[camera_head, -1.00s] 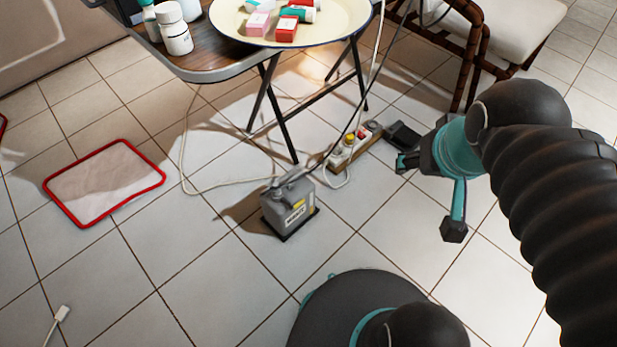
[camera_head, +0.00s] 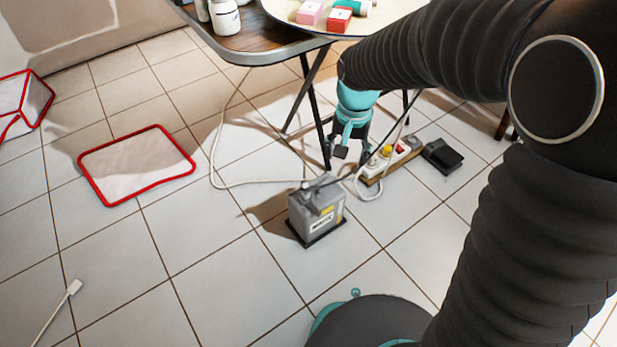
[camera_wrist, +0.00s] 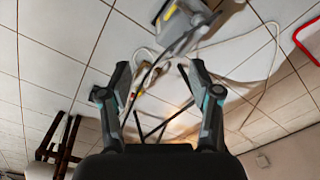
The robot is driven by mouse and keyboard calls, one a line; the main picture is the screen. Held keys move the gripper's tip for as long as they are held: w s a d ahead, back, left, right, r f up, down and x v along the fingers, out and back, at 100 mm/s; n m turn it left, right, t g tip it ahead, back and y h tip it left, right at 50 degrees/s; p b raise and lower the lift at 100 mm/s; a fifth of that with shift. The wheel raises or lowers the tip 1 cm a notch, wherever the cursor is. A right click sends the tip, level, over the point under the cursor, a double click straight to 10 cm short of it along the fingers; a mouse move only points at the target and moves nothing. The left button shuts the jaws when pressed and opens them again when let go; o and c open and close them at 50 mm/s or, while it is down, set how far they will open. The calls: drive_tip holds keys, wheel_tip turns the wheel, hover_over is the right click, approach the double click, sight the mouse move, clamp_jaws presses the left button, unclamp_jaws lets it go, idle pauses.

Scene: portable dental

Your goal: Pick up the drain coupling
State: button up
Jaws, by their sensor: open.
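A grey box-shaped unit (camera_head: 316,213) with a label stands on a dark base on the tiled floor. A grey fitting (camera_head: 318,187) with a dark hose sits on its top; it may be the drain coupling, but I cannot tell for sure. In the wrist view the unit (camera_wrist: 176,18) is at the top, beyond the fingertips. My gripper (camera_head: 344,150) is above and behind the unit in the head view, partly hidden by my arm. In the wrist view my gripper (camera_wrist: 160,93) is open with its fingers wide apart and nothing held between them.
A power strip (camera_head: 392,158) with plugs and a black pedal-like block (camera_head: 442,156) lie to the right of the unit. White cable (camera_head: 255,183) loops on the floor. A folding table (camera_head: 262,46) stands behind. A red-edged mat (camera_head: 137,165) lies left. Front-left floor is mostly clear.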

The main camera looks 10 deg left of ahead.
drive_tip(key=w+a+f, duration=0.1)
drive_tip(key=a+f, duration=0.4)
drive_tip(key=f, duration=0.1)
drive_tip(key=m+b, duration=0.1)
drive_tip(key=m, duration=0.5)
approach(305, 185)
drive_tip(key=shift+g, duration=0.3)
drive_tip(key=f+b, duration=0.1)
drive_tip(key=f, duration=0.4)
drive_tip(key=f+b, duration=0.1)
drive_tip(key=f, duration=0.5)
drive_tip(key=shift+w+f+b, duration=0.2)
drive_tip(key=shift+f+b, duration=0.1)
drive_tip(key=shift+b, duration=0.05)
clamp_jaws()
drive_tip(key=shift+r, duration=0.15)
wheel_tip(305, 185, up, 4)
drive_tip(key=shift+f+p, duration=0.1)
drive_tip(key=shift+p, duration=0.4)
drive_tip(key=w+d+r+p, duration=0.1)
drive_tip(key=w+d+r, duration=0.2)
drive_tip(key=d+r, duration=0.4)
drive_tip(key=d, duration=0.4)
drive_tip(key=shift+w, duration=0.4)
